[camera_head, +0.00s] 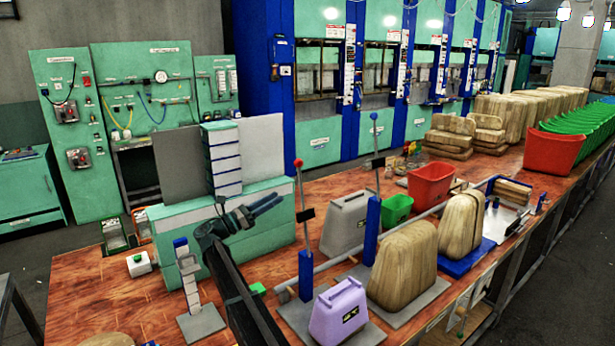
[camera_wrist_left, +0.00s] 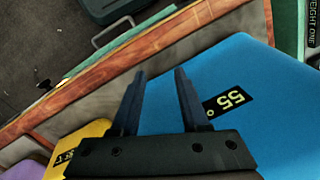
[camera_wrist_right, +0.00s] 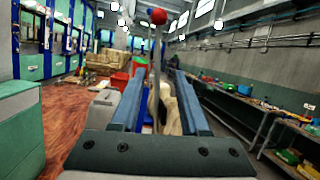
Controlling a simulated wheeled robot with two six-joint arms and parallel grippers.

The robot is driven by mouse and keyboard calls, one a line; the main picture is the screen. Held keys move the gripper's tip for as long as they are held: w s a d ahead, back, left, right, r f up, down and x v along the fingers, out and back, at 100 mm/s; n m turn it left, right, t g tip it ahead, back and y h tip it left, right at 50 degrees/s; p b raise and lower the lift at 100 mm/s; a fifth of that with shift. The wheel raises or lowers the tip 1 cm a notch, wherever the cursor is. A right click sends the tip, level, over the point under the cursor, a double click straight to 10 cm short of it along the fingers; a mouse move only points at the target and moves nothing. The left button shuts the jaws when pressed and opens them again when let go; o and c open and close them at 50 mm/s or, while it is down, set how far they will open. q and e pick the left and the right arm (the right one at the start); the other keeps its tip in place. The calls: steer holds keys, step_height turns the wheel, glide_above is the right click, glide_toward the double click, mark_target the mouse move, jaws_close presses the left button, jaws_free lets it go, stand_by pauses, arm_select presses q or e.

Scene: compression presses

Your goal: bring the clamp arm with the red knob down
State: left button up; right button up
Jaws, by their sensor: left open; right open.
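The red knob (camera_head: 298,163) tops a thin clamp arm (camera_head: 302,200) that stands nearly upright on a blue post (camera_head: 306,275) at mid-table. My right gripper (camera_head: 282,199) is open and empty, just left of the arm, with its fingers pointing toward it. In the right wrist view the red knob (camera_wrist_right: 159,16) and its arm (camera_wrist_right: 157,55) appear ahead, in line with the gap between the fingers (camera_wrist_right: 158,78). No contact shows. My left gripper (camera_wrist_left: 158,75) is open and empty above a blue block marked 55 (camera_wrist_left: 245,85); the head view does not show it.
A lilac weight (camera_head: 339,312), a grey weight (camera_head: 346,222) and wooden blocks (camera_head: 404,266) crowd the posts. A green-and-white box (camera_head: 215,230) stands behind my right gripper.

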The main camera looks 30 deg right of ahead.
steer(key=r+p+x, duration=0.1)
steer(key=p+x, duration=0.4)
steer(key=x, duration=0.9)
steer(key=shift+w+r+n+h, duration=0.3)
steer(key=shift+w+r, duration=0.05)
steer(key=shift+r, duration=0.05)
steer(key=shift+c, duration=0.3)
jaws_close()
stand_by(0.8)
